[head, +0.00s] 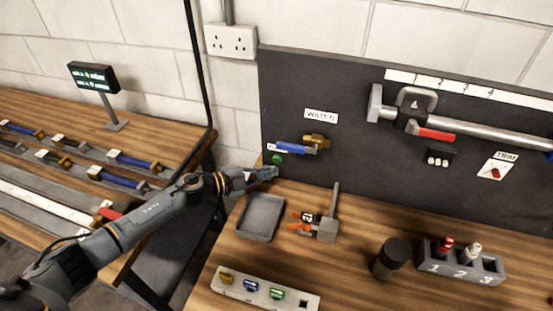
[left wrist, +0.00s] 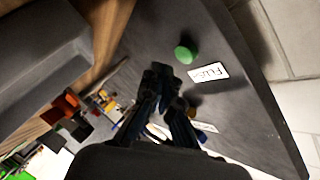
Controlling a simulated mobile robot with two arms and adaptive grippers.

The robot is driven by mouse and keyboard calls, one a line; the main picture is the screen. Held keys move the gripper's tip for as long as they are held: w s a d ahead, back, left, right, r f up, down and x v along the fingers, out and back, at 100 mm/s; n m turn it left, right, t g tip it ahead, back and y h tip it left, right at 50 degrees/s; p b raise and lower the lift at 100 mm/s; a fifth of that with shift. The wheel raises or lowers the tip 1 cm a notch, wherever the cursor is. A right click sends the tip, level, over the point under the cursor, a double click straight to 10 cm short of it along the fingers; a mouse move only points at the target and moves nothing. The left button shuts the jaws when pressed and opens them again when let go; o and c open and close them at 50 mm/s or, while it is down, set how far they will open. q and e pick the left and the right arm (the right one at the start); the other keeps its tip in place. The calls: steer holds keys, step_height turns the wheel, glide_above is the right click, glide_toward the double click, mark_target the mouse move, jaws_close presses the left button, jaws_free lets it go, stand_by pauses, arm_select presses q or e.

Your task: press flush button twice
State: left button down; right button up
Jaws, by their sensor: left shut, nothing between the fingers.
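The flush button is a round green knob (head: 277,159) low on the left edge of the dark upright panel. It also shows in the left wrist view as a green button (left wrist: 184,54) beside a white label (left wrist: 208,73) reading "FLUSH". My left gripper (head: 270,173) is just below the button in the head view. In the left wrist view its shut, empty fingertips (left wrist: 158,72) point toward the panel, a little apart from the button in the picture. Whether the fingers touch the panel cannot be told. My right gripper is not in view.
A blue-handled valve (head: 300,146) under the "WATER" label (head: 321,114) sits just above the button. A grey tray (head: 261,217) lies below on the wooden bench, with a grey upright tool (head: 328,226) beside it. A dark cylinder (head: 391,259) stands farther right.

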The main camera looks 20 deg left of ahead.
arm_select(q)
steer(key=s+p, duration=0.1)
steer(key=s, duration=0.2)
steer(key=shift+r, duration=0.15)
steer(key=shift+s, duration=0.45)
stand_by(1.4)
steer(key=shift+f, duration=0.2)
steer(key=m+b, duration=0.1)
steer(key=d+m+h+b, duration=0.1)
steer(key=m+b, duration=0.1)
steer(key=s+d+m+b, duration=0.1)
steer(key=m+b, duration=0.1)
steer(key=shift+d+f+t+h, duration=0.1)
steer(key=shift+t+h, duration=0.2)
steer(key=shift+h, duration=0.1)
steer(key=m+b, duration=0.2)
steer(key=s+a+m+b, duration=0.1)
steer(key=m, duration=0.2)
steer(key=s+m+t+h+b, duration=0.1)
steer(key=m+b, duration=0.1)
steer(key=m, duration=0.1)
steer(key=shift+s+a+b, duration=0.1)
steer(key=shift+a+b, duration=0.2)
steer(key=shift+b, duration=0.05)
steer(key=shift+s+a+m+b, duration=0.35)
steer(key=shift+a+m, duration=0.15)
steer(key=shift+m, duration=0.5)
